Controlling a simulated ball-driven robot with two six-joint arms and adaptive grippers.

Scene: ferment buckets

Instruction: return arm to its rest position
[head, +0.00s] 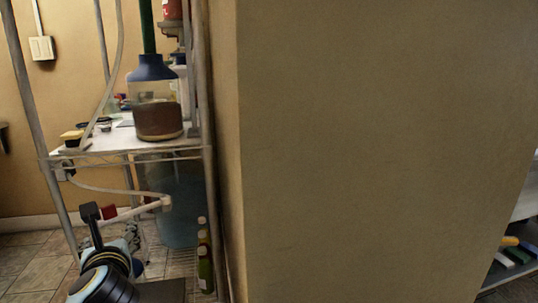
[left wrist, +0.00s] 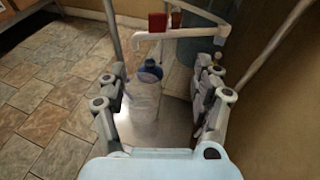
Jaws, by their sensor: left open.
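My left arm's dark wrist (head: 104,272) shows at the lower left of the head view, in front of the wire rack. In the left wrist view my left gripper (left wrist: 163,68) has its two fingers spread wide apart. A clear bottle with a blue cap (left wrist: 146,92) appears between the fingers in that picture, low down beyond them. I see no finger touching it, and its exact distance is hard to tell. My right gripper is not in view.
A wire rack shelf (head: 130,147) carries a brown-filled jar (head: 157,108). A white pipe (head: 130,212) with a red part crosses below it. A large blue container (head: 176,215) and bottles (head: 205,262) stand underneath. A wall (head: 380,150) blocks the right. Tiled floor (left wrist: 48,100) is open at left.

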